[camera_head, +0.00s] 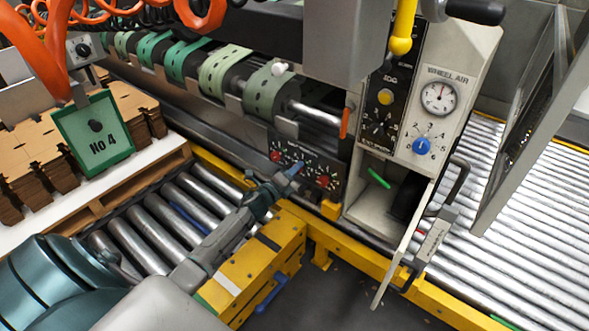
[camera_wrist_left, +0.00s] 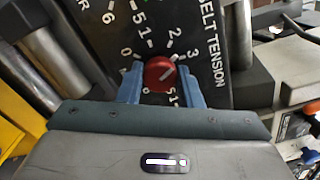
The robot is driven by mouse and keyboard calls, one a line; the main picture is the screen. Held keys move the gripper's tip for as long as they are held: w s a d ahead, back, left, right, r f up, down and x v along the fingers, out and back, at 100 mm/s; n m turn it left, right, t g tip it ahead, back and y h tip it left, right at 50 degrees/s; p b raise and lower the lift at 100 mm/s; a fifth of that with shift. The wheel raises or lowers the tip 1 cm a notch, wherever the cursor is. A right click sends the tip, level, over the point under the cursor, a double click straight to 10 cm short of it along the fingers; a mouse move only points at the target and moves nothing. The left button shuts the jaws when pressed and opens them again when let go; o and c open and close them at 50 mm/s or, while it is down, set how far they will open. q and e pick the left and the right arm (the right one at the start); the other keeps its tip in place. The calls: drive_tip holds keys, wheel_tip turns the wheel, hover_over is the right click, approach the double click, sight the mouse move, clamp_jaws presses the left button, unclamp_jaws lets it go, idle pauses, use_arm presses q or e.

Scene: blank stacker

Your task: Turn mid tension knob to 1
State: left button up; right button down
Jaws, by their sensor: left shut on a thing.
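The black knob panel (camera_head: 311,164) sits below the green-banded rollers in the head view. Red knobs show at its left (camera_head: 276,156) and right (camera_head: 323,181), and my left gripper (camera_head: 294,169) covers the spot between them. In the left wrist view, the blue fingers of my left gripper (camera_wrist_left: 160,82) are shut on a red knob (camera_wrist_left: 158,73), one finger on each side. Its white pointer line slants to the upper right, roughly toward the 3. White numerals surround it, and "BELT TENSION" is printed to the right. My right gripper is not in view.
Right of the panel stands a grey control box (camera_head: 446,118) with a gauge and blue knob. Its lower door (camera_head: 418,240) hangs open. A yellow frame (camera_head: 262,262) lies below my left arm. Roller conveyors run at left (camera_head: 145,228) and right (camera_head: 530,210).

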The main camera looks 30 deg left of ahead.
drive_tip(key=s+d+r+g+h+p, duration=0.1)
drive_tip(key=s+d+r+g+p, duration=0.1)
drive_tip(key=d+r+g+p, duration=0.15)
use_arm(q)
drive_tip(key=shift+f+n+p, duration=0.1)
drive_tip(key=shift+n+p, duration=1.3)
drive_tip(key=shift+n, duration=5)
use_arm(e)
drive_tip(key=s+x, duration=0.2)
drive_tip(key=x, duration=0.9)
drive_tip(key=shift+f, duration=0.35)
use_arm(q)
drive_tip(key=o, duration=1)
drive_tip(key=shift+c, duration=0.2)
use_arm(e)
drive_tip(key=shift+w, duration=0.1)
use_arm(q)
drive_tip(key=shift+s, duration=0.15)
